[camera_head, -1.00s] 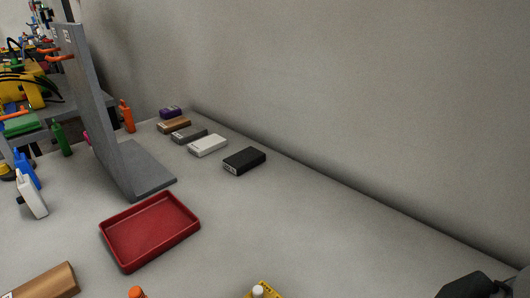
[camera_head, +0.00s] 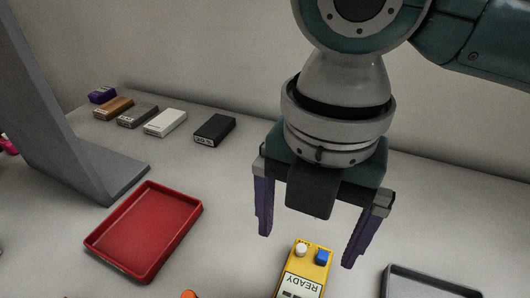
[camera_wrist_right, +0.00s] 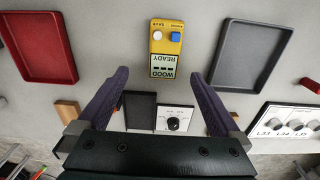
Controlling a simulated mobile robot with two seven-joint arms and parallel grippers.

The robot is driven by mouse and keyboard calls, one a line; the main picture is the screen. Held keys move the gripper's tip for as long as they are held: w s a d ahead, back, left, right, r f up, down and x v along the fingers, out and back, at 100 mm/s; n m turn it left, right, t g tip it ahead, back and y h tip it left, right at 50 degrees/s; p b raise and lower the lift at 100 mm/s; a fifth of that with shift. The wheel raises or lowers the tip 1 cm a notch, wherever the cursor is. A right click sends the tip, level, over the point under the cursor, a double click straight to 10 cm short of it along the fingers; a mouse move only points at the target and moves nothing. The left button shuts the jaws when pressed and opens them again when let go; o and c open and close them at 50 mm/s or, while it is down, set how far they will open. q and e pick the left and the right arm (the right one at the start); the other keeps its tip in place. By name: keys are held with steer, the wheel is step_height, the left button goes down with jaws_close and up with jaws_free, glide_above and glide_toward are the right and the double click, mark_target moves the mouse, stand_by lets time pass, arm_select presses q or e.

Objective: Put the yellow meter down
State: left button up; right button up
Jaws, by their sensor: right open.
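The yellow meter (camera_head: 303,272) lies on the table at the bottom of the head view, with a white knob, a blue button and a label reading READY. In the right wrist view the meter lies ahead of the right gripper (camera_wrist_right: 157,80), between the lines of the two fingers and clear of both. My left gripper is not in view.
A red tray (camera_head: 120,258) lies left of the meter and a grey tray (camera_head: 390,285) right of it. Several small blocks, including a black one (camera_head: 214,130), line the wall. A grey upright stand (camera_head: 125,185) is at the left. A dial panel (camera_wrist_right: 175,120) shows in the wrist view.

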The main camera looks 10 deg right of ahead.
steer(key=b, duration=0.1)
glide_above(306, 273)
steer(key=f, duration=0.4)
steer(key=shift+s+a+f, duration=0.15)
steer(key=shift+a+f, duration=0.05)
arm_select(q)
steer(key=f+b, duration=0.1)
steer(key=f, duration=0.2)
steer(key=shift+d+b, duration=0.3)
steer(key=shift+b, duration=0.1)
arm_select(e)
steer(key=f, duration=0.5)
steer(key=shift+d+f, duration=0.2)
steer(key=shift+f, duration=0.05)
steer(key=shift+w, duration=0.2)
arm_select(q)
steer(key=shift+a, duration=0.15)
arm_select(e)
steer(key=c, duration=0.7)
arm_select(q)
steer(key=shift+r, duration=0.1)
arm_select(e)
steer(key=shift+r, duration=0.1)
jaws_close()
